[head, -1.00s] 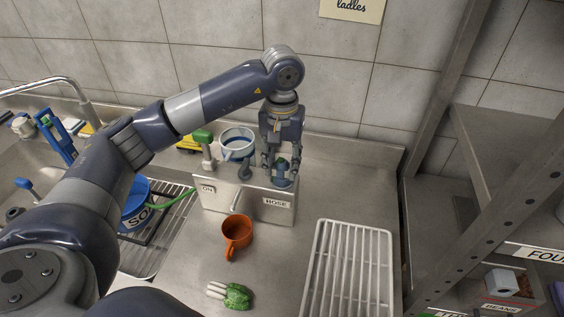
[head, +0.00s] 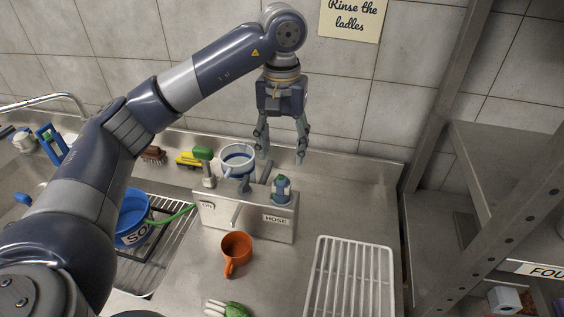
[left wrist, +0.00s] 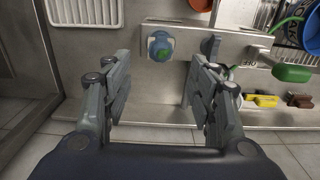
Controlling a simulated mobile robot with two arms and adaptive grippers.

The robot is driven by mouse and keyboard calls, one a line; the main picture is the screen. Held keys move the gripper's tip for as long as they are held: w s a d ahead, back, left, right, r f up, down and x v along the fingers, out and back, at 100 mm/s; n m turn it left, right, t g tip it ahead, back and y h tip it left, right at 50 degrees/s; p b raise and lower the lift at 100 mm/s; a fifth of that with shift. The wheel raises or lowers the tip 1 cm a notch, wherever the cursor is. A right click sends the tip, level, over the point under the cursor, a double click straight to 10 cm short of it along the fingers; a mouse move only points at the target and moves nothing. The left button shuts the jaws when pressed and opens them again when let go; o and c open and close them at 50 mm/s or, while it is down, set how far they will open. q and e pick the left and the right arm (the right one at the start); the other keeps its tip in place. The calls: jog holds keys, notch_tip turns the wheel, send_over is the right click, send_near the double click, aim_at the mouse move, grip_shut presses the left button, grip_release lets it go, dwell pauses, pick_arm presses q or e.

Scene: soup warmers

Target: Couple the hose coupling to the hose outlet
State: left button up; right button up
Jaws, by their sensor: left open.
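The hose coupling (head: 281,189), a blue-grey cylinder with a bit of green, stands upright on the metal box above the HOSE label. The hose outlet is hidden beneath it, so I cannot tell how firmly it sits. The left wrist view shows the coupling from above (left wrist: 160,46). My left gripper (head: 281,158) is open and empty. It hangs above and behind the coupling, pointing down, with no contact. Its two fingers also show in the left wrist view (left wrist: 163,72), with the coupling beyond them. My right gripper is not in view.
The metal box (head: 232,219) also carries a green-topped lever (head: 203,154) above an ON label. A white-rimmed pot (head: 237,151) stands behind it. An orange mug (head: 236,248) and a white rack (head: 352,280) are in front. Shelves (head: 500,155) bound the right side.

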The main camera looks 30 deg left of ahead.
pick_arm(q)
jog(key=shift+r, duration=1)
